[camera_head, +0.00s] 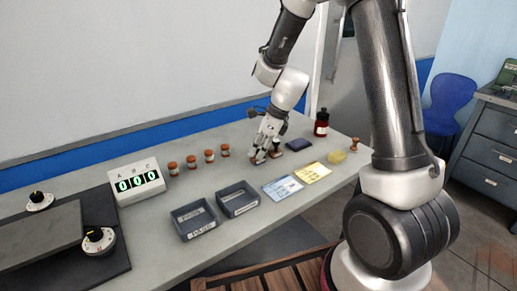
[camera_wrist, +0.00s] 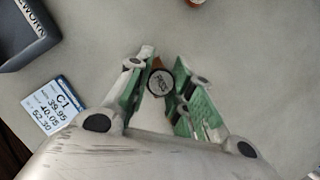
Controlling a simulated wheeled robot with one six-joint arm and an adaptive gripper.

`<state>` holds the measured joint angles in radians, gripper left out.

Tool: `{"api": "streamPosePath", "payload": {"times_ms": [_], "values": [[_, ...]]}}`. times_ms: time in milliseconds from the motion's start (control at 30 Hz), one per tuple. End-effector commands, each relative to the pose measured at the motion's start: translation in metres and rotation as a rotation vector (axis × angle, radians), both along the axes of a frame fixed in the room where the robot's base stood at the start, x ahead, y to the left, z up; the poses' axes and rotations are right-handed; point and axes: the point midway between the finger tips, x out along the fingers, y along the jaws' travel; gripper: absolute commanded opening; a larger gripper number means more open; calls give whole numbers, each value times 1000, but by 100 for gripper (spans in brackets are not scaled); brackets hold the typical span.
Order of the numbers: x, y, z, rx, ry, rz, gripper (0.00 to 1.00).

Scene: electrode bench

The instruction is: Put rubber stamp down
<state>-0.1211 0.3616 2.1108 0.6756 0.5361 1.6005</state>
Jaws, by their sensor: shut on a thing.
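My gripper (camera_wrist: 161,84) is shut on a small round thing (camera_wrist: 160,82) with a dark rim and a pale, marked face. In the head view my gripper (camera_head: 266,158) is low over the bench, behind the blue card; its fingers mostly hide what it holds. I cannot tell whether the held thing touches the bench. A small brown, knob-topped thing shaped like a rubber stamp (camera_head: 355,144) stands upright at the bench's right end, apart from my gripper.
Two dark trays (camera_head: 193,221) lie in front, beside a blue card (camera_head: 282,188) and a yellow card (camera_head: 313,172). Several orange-brown vials (camera_head: 190,162) stand left of my gripper. A dark pad (camera_head: 299,144), a red-and-black bottle (camera_head: 321,123) and a yellow lump (camera_head: 337,156) are to the right.

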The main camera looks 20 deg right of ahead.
Motion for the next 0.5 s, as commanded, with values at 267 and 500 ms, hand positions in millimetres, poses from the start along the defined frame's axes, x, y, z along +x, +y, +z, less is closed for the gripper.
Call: {"api": "streamPosePath", "payload": {"times_ms": [267, 500], "values": [[0, 0, -3, 0, 0, 1, 33], [0, 0, -3, 0, 0, 1, 44]]}}
